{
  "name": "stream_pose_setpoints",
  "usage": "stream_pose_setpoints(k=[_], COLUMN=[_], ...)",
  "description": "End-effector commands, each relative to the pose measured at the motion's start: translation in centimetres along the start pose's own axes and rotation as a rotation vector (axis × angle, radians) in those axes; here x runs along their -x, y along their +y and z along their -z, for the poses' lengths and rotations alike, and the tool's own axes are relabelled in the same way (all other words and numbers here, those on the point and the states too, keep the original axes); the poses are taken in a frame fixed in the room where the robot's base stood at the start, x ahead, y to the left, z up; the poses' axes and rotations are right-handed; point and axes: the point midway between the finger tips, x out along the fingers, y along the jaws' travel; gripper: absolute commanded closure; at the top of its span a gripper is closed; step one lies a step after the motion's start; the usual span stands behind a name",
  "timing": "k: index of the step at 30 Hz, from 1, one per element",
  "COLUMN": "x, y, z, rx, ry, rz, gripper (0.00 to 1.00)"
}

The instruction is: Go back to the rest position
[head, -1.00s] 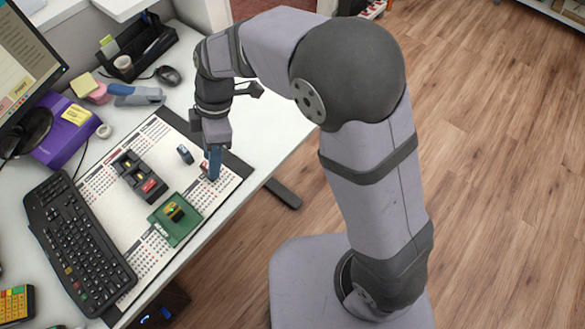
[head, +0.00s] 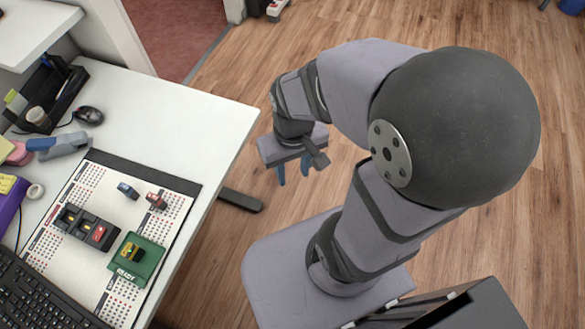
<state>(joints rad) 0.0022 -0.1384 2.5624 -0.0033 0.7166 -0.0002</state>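My gripper (head: 293,176) hangs in the head view to the right of the counter, over the wooden floor. Its two blue fingers point down and stand apart with nothing between them. My arm is folded, with the elbow high at the upper right. The counter (head: 190,115) is at the left, clear of the gripper.
On a printed mat (head: 150,203) lie a black tray (head: 86,228), a green pad (head: 150,250) with a small yellow and black item (head: 132,253), a blue-grey item (head: 128,190) and a red-dark item (head: 156,201). A mouse (head: 89,115), stapler (head: 58,145) and keyboard (head: 35,300) are further left.

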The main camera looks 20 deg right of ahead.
Motion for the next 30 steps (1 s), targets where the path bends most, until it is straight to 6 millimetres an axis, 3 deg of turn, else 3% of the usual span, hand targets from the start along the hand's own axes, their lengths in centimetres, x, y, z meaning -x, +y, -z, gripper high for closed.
stream_pose_setpoints(k=[8,19,30], x=[1.0,6.4,6.4], y=[-0.1,-0.1,-0.1], z=[0.0,0.1,0.1], rx=[0.003,0.003,0.003], ry=[-0.001,-0.001,-0.001], rz=[0.001,0.001,0.001], gripper=[0.64,0.64,0.64])
